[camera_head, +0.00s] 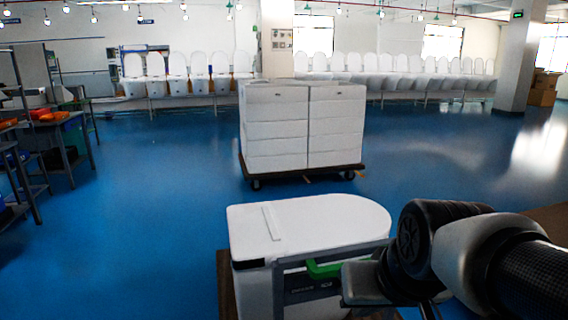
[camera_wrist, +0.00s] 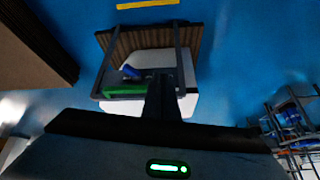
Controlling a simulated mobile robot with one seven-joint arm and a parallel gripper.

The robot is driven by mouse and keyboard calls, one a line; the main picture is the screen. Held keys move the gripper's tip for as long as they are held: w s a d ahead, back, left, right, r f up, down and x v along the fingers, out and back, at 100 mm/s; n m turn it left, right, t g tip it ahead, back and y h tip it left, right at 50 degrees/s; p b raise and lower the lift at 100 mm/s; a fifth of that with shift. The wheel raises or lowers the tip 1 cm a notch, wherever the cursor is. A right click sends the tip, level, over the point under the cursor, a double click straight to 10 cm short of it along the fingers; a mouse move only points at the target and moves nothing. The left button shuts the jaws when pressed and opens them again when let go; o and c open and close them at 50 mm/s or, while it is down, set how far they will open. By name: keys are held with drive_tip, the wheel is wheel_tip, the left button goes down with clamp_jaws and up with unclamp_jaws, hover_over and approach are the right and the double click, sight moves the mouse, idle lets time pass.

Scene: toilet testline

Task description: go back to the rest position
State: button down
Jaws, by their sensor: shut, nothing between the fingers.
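My gripper (camera_wrist: 165,78) shows in the wrist view as a dark narrow shape in the middle, with its fingers together and nothing between them. Beyond it is a white toilet (camera_wrist: 152,58) in a dark frame on a brown slatted base. In the head view my arm reaches in from the lower right, and its wrist end is just in front of the toilet's right side. The toilet (camera_head: 310,222) has its lid down. A green part (camera_head: 324,270) shows on the front of the frame. The fingertips cannot be made out in the head view.
A wheeled cart (camera_head: 305,170) with stacked white boxes stands behind the toilet. Shelves with orange bins (camera_head: 53,116) stand at the left. A row of white toilets (camera_head: 390,75) lines the back. Blue floor (camera_head: 150,200) is free left of the toilet.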

drive_tip(key=s+d+r+p, duration=0.1)
drive_tip(key=s+r+p, duration=0.1)
drive_tip(key=s+r, duration=0.25)
wheel_tip(320, 180, up, 20)
drive_tip(key=p, duration=2)
drive_tip(key=shift+s+f+h, duration=0.2)
drive_tip(key=shift+s+h, duration=0.15)
drive_tip(key=shift+h, duration=0.05)
drive_tip(key=shift+d, duration=0.1)
